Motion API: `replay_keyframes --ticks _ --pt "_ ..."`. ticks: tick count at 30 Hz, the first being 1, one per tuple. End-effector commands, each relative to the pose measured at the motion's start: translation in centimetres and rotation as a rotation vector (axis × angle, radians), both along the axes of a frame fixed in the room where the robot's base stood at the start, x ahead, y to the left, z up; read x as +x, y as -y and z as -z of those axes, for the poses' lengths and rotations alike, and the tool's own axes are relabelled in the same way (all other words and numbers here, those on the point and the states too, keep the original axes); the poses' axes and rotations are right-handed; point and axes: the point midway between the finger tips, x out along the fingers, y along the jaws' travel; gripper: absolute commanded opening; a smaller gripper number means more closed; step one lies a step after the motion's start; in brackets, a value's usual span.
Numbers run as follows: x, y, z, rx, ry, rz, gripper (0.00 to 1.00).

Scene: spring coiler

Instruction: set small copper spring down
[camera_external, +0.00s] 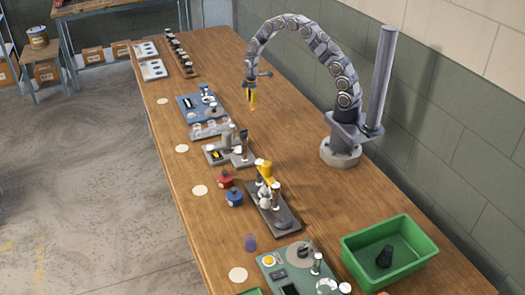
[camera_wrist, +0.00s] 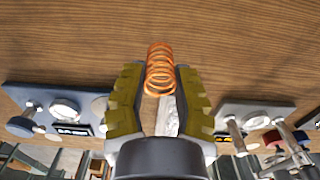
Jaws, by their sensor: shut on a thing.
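The small copper spring (camera_wrist: 160,68) shows in the wrist view as an orange coil between the tips of my gripper (camera_wrist: 160,88). The yellow-green ribbed fingers are shut on it, one on each side. In the external view my gripper (camera_external: 252,98) hangs above the wooden workbench (camera_external: 290,135), between the blue device and my arm's base. The spring is too small there to make out clearly. It appears held above the bench top, apart from the wood.
A blue device (camera_external: 197,108) and a clear tray (camera_external: 209,129) lie left of my gripper. A grey device (camera_external: 228,153) stands nearer the camera. A green bin (camera_external: 352,247) holds a dark object at front right. Bare wood surrounds the area below my gripper.

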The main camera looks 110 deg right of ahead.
Motion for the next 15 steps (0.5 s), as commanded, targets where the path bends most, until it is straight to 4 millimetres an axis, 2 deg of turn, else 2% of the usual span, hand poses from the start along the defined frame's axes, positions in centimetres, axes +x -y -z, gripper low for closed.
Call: replay_keyframes --ticks 6,12,15 --pt "0.4 0.7 0.9 -0.001 0.001 0.000 0.06" --pt "0.3 0.7 3.7 0.001 -0.001 -0.001 0.06" --pt "0.4 0.7 3.9 -0.003 0.002 -0.001 0.06"
